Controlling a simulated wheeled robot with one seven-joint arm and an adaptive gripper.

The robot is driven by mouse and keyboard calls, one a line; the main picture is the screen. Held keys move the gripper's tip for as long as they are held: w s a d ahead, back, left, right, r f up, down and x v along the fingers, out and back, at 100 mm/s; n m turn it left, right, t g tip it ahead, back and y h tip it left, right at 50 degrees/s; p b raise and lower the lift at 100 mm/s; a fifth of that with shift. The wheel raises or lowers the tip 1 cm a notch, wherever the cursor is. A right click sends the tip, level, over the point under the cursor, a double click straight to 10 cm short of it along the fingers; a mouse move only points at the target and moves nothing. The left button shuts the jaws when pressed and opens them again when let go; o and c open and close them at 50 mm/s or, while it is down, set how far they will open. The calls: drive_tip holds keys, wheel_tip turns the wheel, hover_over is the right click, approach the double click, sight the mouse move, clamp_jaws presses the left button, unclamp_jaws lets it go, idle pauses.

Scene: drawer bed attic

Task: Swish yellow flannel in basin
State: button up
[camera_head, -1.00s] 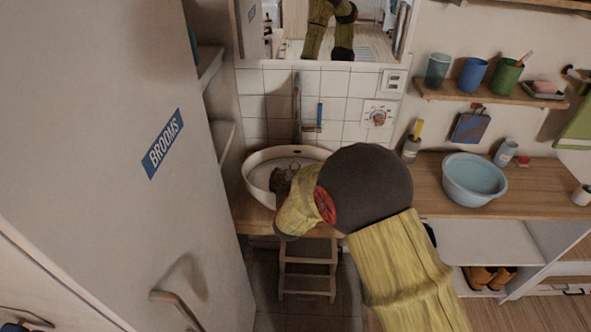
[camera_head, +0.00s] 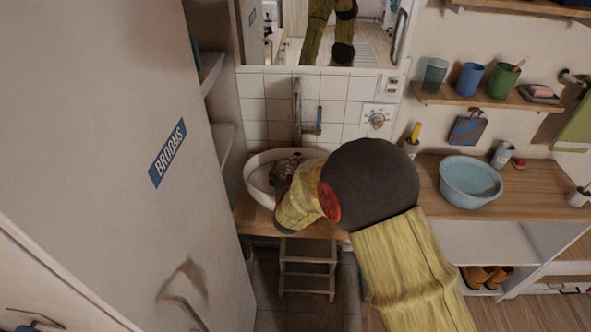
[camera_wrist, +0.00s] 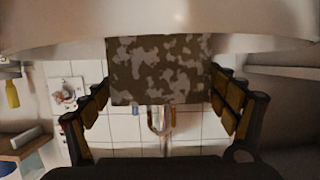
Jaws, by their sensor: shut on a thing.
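My gripper (camera_wrist: 160,88) is shut on a mottled brown-and-grey piece that looks like cloth (camera_wrist: 160,65), which spans between its fingers in the wrist view. In the head view my gripper (camera_head: 287,178) is over or inside the white round basin (camera_head: 256,160) under the mirror, partly hidden by my wrist. I cannot tell whether the cloth touches the basin or any water. A second basin, light blue (camera_head: 448,190), stands on the wooden counter at right, apart from my gripper. No plainly yellow flannel shows.
A tap (camera_head: 297,112) rises behind the white basin. A step stool (camera_head: 307,268) stands below it. The tall door marked BROOMS (camera_head: 110,200) closes off the left. Cups and a soap dish sit on the shelf (camera_head: 485,98). The counter (camera_head: 540,185) has some bare room.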

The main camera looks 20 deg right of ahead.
drive_tip(key=shift+r+p, duration=3.15)
drive_tip(key=shift+r, duration=1.4)
